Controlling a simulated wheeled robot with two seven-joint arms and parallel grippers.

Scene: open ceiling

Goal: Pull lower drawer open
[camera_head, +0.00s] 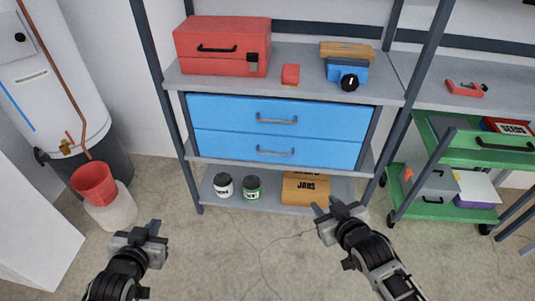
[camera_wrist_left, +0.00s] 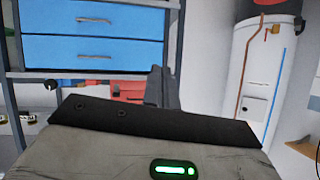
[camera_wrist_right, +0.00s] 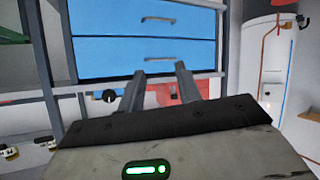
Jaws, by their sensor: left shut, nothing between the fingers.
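A blue two-drawer unit sits in the middle of a grey shelf rack, both drawers closed. The lower drawer (camera_head: 215,146) has a grey bar handle (camera_head: 275,152); the upper drawer (camera_head: 215,108) is above it. The wrist views look upside down, so the lower drawer shows at the top of the left wrist view (camera_wrist_left: 50,20) and the right wrist view (camera_wrist_right: 110,22). My left gripper (camera_head: 150,235) is shut and empty, low and left of the drawers. My right gripper (camera_head: 330,208) is open and empty, in front of and below the lower drawer, apart from its handle.
A red toolbox (camera_head: 215,50) and smaller items stand on the shelf above. Two jars (camera_head: 223,185) and a cardboard box (camera_head: 305,190) are on the bottom shelf. A green cart (camera_head: 440,205) stands at right. A water heater (camera_head: 60,80) and red bucket (camera_head: 92,183) are at left.

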